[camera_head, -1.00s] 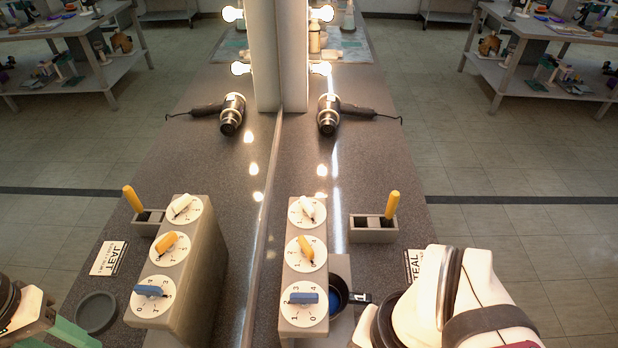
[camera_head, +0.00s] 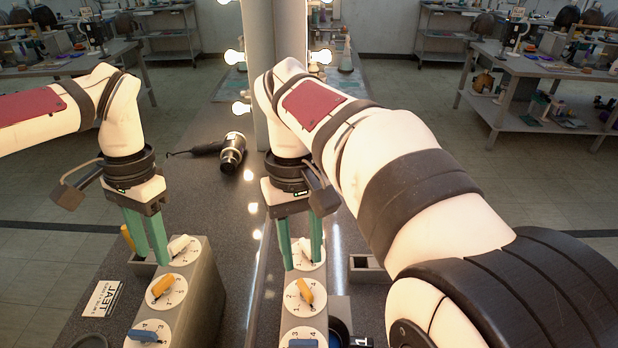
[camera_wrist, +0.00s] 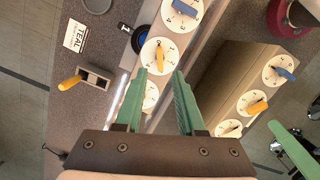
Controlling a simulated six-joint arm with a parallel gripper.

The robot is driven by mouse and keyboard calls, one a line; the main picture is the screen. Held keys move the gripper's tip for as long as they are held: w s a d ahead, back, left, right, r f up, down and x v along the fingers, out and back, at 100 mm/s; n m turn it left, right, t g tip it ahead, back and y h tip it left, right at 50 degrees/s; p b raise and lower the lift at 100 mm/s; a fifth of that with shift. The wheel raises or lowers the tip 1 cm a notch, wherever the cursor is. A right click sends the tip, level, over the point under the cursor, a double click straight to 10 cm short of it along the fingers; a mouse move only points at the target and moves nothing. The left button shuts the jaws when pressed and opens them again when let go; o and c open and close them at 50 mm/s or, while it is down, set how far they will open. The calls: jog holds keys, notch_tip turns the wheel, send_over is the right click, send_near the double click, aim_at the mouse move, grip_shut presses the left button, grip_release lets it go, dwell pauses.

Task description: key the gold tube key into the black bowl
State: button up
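The gold tube key (camera_wrist: 70,82) stands tilted in a slot of a small grey holder (camera_wrist: 108,83) in the wrist view. In the head view my arm hides the key, and only its reflection shows. The black bowl (camera_wrist: 136,38), with something blue inside and a short labelled handle, is beside the dial box; the head view shows part of it (camera_head: 342,331). My gripper (camera_head: 303,265), with green fingers, is open and empty above the far end of the dial box, around the white-knob dial. The wrist view also shows it (camera_wrist: 161,73). I cannot tell whether it touches.
The grey dial box (camera_head: 292,312) carries dials with white, gold and blue knobs. A mirror runs along its left side, doubling the box and arm. A TEAL card (camera_wrist: 75,36) lies by the holder. A grey round dish (camera_wrist: 97,4) is near the wrist view's top edge. Lit bulbs line the mirror.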

aim_at(305, 287)
jog(key=shift+s+d+f, duration=0.1)
jog(key=shift+s+f, duration=0.05)
jog(key=shift+f, duration=0.85)
jog(key=shift+s+d+f, duration=0.1)
jog(key=shift+s+f, duration=0.05)
jog(key=shift+f, duration=0.9)
jog(key=shift+s+f, duration=0.15)
jog(key=shift+f, duration=0.85)
jog(key=shift+c, duration=0.2)
grip_shut()
